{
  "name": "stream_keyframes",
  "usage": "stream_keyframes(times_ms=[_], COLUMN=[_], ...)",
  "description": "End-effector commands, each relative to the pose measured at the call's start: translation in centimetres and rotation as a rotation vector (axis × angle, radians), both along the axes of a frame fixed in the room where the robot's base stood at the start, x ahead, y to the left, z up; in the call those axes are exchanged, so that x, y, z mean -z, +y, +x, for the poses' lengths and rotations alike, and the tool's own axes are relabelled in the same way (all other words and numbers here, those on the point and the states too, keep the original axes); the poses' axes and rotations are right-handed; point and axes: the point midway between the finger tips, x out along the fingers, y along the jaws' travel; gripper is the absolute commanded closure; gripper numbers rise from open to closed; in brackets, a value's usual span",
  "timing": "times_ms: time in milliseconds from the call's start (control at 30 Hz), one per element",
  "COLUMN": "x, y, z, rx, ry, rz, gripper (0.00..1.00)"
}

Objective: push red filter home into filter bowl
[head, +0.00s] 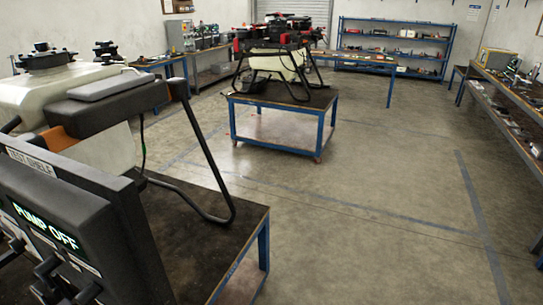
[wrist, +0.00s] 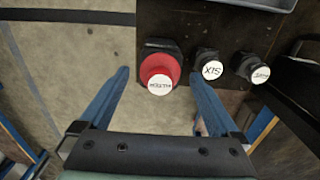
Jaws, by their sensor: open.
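The red filter (wrist: 160,67) shows in the wrist view, with a white labelled cap facing the camera. It sits at a dark round fitting, the filter bowl (wrist: 157,46), near the edge of a dark panel. How deep it sits I cannot tell. My gripper (wrist: 160,88) is open, with two blue fingers spread to the left and right of the red filter. The fingers look apart from it. The head view does not show the filter, the bowl or my gripper.
Two black fittings with white caps, one marked X15 (wrist: 212,69) and another (wrist: 260,74), stand right of the filter. In the head view, a test shelf panel reading PUMP OFF (head: 45,232) is at left. Open concrete floor (head: 370,190) lies to the right.

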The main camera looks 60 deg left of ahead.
Motion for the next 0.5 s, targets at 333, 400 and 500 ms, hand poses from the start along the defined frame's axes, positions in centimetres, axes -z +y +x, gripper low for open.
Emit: stream_keyframes(times_ms=[333, 400, 500], x=[-0.01, -0.01, -0.01], y=[0.03, 0.02, 0.02], z=[0.01, 0.01, 0.01], rx=[0.0, 0.0, 0.0], ry=[0.0, 0.0, 0.0], rz=[0.0, 0.0, 0.0], gripper=[0.03, 0.15, 0.33])
